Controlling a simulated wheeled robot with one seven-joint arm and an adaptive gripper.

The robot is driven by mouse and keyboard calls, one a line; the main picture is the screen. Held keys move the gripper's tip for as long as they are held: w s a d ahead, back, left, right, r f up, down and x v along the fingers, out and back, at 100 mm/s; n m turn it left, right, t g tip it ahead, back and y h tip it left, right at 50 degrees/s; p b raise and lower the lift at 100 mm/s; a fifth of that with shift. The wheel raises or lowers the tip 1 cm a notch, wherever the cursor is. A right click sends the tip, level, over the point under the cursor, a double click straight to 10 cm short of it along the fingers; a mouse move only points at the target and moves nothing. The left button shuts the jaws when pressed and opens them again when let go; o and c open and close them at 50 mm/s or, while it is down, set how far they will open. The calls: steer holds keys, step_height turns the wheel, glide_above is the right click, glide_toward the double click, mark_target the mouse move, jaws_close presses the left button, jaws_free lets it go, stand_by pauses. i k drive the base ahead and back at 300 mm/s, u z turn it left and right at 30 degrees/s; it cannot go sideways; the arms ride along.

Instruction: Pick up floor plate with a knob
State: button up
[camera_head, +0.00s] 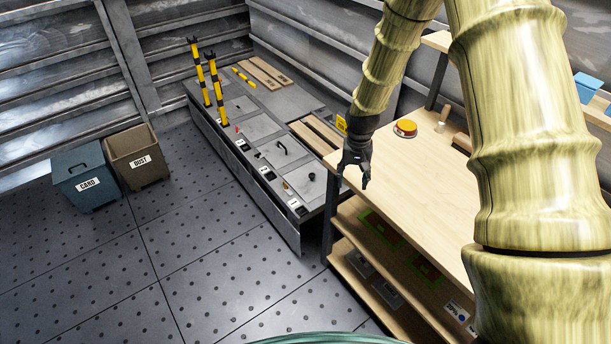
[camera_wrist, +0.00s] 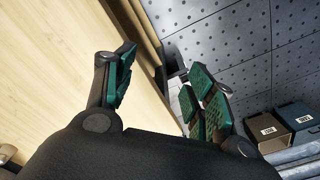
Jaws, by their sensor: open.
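The floor plate with a knob (camera_head: 304,184) appears to be the grey plate at the near end of the low grey platform; a small dark knob (camera_head: 311,176) stands on it. Another grey plate (camera_head: 280,153) with a black bar handle lies farther along the platform. My gripper (camera_head: 354,184) is open and empty, pointing down beside the left edge of the wooden workbench, to the right of the knobbed plate and apart from it. In the wrist view my gripper's green-padded fingers (camera_wrist: 165,85) are spread with nothing between them. I cannot make out the knob there.
The workbench (camera_head: 415,185) with lower shelves stands at the right, a red-and-yellow button (camera_head: 405,128) on top. Yellow-black posts (camera_head: 217,90) rise from the platform. CARD (camera_head: 85,175) and DUST (camera_head: 138,157) bins stand left. The dotted floor (camera_head: 190,235) between is clear.

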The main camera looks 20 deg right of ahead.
mark_target(308, 181)
steer(key=z, duration=0.05)
steer(key=i, duration=1.4)
